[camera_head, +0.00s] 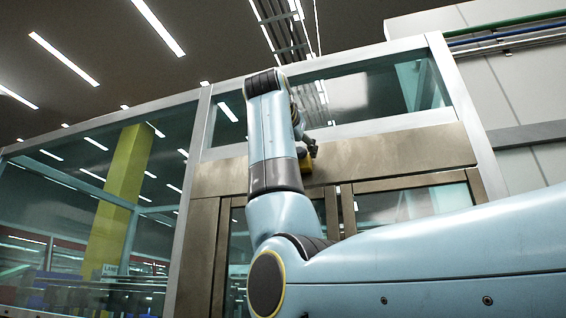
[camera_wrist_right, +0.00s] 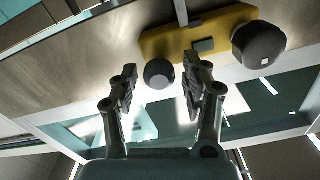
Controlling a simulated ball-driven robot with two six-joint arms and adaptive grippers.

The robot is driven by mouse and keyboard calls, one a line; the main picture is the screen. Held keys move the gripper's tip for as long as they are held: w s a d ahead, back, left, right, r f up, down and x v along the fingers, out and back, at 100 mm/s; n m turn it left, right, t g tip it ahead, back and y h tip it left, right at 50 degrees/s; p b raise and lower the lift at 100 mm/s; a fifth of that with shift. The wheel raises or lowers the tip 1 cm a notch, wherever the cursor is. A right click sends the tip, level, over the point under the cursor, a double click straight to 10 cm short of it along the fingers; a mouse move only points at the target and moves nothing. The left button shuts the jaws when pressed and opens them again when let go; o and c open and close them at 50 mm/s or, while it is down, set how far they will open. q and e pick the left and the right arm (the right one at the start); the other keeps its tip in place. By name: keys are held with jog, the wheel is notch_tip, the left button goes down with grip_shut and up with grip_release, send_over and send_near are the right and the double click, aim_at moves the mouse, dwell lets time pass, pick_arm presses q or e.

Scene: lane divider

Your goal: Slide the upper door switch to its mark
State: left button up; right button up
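A yellow switch plate (camera_wrist_right: 190,38) is fixed to the brown metal beam above the door. It carries a round black knob (camera_wrist_right: 158,73) and a larger, nearer-looking black knob (camera_wrist_right: 258,45) with a small light square on it. A small grey-green block (camera_wrist_right: 203,45) sits on the plate between them. My right gripper (camera_wrist_right: 160,70) is open, with one finger at each side of the smaller knob and gaps showing. In the head view my right arm mostly hides the plate; only a yellow bit (camera_head: 306,163) shows beside the dark gripper parts. My left gripper is out of view.
The brown door frame (camera_head: 400,150) stands inside a grey metal frame (camera_head: 465,110) with glass panes. A yellow column (camera_head: 120,195) stands behind the glass at left. My right arm fills the lower right of the head view.

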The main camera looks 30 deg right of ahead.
grip_shut()
jog(key=shift+s+d, duration=0.35)
jog(key=shift+s, duration=0.05)
dwell(0.6)
jog(key=shift+o, duration=1.4)
grip_release()
jog(key=shift+s+a, duration=0.1)
jog(key=shift+a, duration=0.05)
jog(key=v, duration=0.7)
